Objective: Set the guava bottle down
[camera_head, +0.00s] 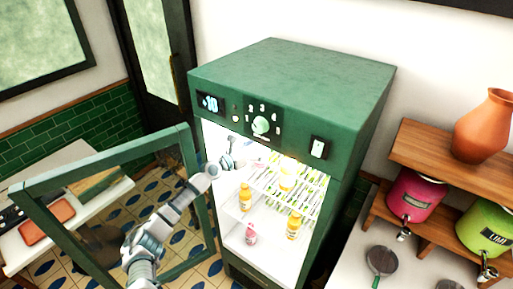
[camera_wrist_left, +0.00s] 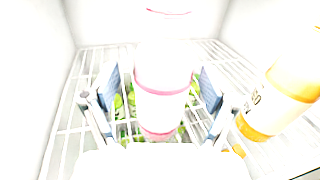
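The guava bottle (camera_wrist_left: 162,105), pale with pink bands, stands roughly upright between my left fingers in the left wrist view. My left gripper (camera_wrist_left: 160,90) is open, with a narrow gap between each finger pad and the bottle. Beneath it is a wire shelf (camera_wrist_left: 62,130), but glare hides whether the base touches it. In the head view my left gripper (camera_head: 228,162) reaches into the upper part of the green fridge (camera_head: 300,85). The bottle cannot be made out there in the glare. My right gripper is not in view.
An orange-banded bottle (camera_wrist_left: 285,92) stands close on the right in the wrist view. Lower in the fridge are orange bottles (camera_head: 245,198) (camera_head: 294,226) and another pink bottle (camera_head: 251,236). The open glass door (camera_head: 105,160) stands left of the fridge, beside my arm.

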